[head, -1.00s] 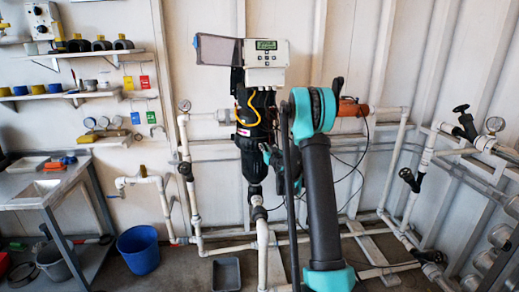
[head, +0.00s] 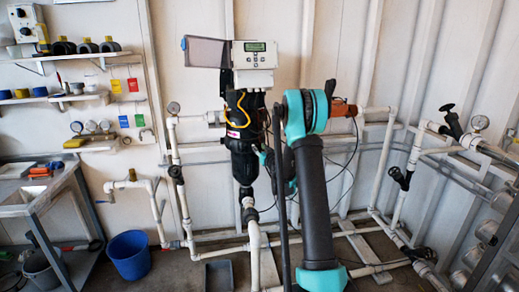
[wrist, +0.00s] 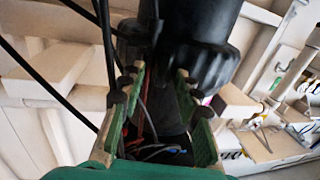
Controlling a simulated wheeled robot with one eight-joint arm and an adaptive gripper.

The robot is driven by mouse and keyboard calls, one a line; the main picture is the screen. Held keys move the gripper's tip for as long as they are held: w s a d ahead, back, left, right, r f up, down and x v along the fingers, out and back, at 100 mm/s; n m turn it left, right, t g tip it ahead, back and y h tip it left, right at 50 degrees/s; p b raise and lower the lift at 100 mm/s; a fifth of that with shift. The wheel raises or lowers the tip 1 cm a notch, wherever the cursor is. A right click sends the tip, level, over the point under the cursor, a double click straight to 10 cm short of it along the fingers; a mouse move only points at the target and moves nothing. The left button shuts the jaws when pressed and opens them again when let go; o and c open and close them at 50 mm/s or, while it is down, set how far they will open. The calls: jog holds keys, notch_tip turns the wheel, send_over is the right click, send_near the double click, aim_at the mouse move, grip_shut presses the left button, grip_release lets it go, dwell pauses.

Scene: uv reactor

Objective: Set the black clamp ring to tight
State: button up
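The black reactor housing (head: 243,165) stands upright under the grey control box in the head view. In the wrist view, its dark cylinder (wrist: 200,25) fills the top, with a wider black collar (wrist: 195,68) at its lower edge that looks like the clamp ring. Whether the ring is tight or loose cannot be told. My gripper (wrist: 156,82) is open, its two green fingers apart and pointing toward the collar. Dark material shows between and beyond the fingers; contact cannot be told. In the head view my arm hides most of the gripper.
The control box (head: 254,62) sits above the housing with its cover swung left. White pipes (head: 252,240) and black cables run close around it. A blue bucket (head: 129,256) and a grey tray (head: 218,275) stand on the floor. A metal bench (head: 40,200) is at the left.

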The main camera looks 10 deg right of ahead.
jog(key=s+d, duration=0.2)
jog(key=s, duration=0.9)
jog(key=shift+s, duration=0.25)
jog(key=shift+d, duration=0.1)
jog(key=s+a+n+g+y, duration=0.1)
jog(key=s+a+g, duration=0.4)
jog(key=s, duration=0.5)
jog(key=s+a+n+g+y, duration=0.1)
jog(key=s+a+g+y, duration=0.1)
jog(key=s+a, duration=0.65)
jog(key=s+d+f+m+g+h, duration=0.1)
jog(key=s+d+f+g+h, duration=0.1)
jog(key=s, duration=0.6)
jog(key=s+d+f+m+g+h, duration=0.1)
jog(key=s+d+f, duration=0.3)
jog(key=s, duration=0.5)
jog(key=s+d+f+m+g+h, duration=0.2)
jog(key=s+d+f+g+h, duration=0.1)
jog(key=s, duration=0.6)
jog(key=shift+s+d+f, duration=0.15)
jog(key=shift+s+f, duration=0.1)
jog(key=shift+f, duration=0.15)
